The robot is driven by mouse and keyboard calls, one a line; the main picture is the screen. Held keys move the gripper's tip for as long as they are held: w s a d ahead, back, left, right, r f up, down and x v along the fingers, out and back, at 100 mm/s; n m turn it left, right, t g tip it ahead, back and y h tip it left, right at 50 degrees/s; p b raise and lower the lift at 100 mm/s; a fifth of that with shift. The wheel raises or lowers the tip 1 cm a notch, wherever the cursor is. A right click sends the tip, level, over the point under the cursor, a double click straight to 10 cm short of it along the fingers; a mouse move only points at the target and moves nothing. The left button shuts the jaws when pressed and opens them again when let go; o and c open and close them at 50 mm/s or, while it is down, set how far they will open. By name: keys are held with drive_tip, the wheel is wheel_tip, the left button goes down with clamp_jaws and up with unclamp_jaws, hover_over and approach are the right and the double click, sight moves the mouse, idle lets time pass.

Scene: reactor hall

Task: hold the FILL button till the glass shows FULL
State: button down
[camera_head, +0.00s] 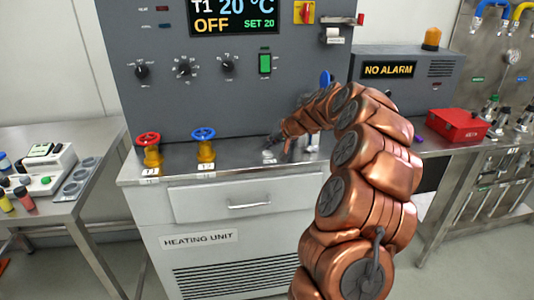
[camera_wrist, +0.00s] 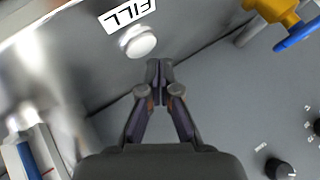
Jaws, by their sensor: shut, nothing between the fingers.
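The FILL button is a round white button (camera_wrist: 139,42) on the metal top, beside a white FILL label (camera_wrist: 127,12) in the wrist view. My gripper (camera_wrist: 158,68) is shut and empty, its fingertips close to the button but apart from it in the picture; I cannot tell the gap in depth. In the head view my gripper (camera_head: 272,143) is low over the heating unit's top, and the button is hard to make out there. A clear upright part with blue in it (camera_wrist: 27,158) is cut off at the wrist view's left; I cannot tell if it is the glass. No FULL reading shows.
A red valve wheel (camera_head: 148,139) and a blue valve wheel (camera_head: 203,134) stand on the heating unit's top, left of my gripper. The grey panel (camera_head: 200,100) rises behind. A red box (camera_head: 458,125) sits on the right bench. The alarm display (camera_head: 388,70) reads NO ALARM.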

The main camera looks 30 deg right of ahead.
sight(268, 154)
drive_tip(key=shift+r+p, duration=0.75)
drive_tip(key=shift+r, duration=1.7)
drive_tip(key=shift+a, duration=0.2)
drive_tip(key=s+a+r+n+g+y+p, duration=0.1)
drive_tip(key=s+a+n+g, duration=0.1)
drive_tip(key=s+a, duration=0.45)
drive_tip(key=s+a+r+n+g, duration=0.1)
drive_tip(key=s+a, duration=0.3)
drive_tip(key=a, duration=0.6)
drive_tip(key=s+a+n+g+y+p, duration=0.1)
drive_tip(key=s+a+n+g, duration=0.1)
drive_tip(key=s+a, duration=0.45)
drive_tip(key=s+a+f+g+h, duration=0.2)
drive_tip(key=s+g, duration=0.1)
drive_tip(key=s, duration=1.2)
drive_tip(key=s+a+f+n+g+h+p, duration=0.1)
drive_tip(key=s+a+f+g+h, duration=0.1)
drive_tip(key=s, duration=1.3)
drive_tip(key=shift+s+a+f+g, duration=0.15)
drive_tip(key=shift+a+f+g, duration=0.2)
drive_tip(key=shift+a, duration=0.3)
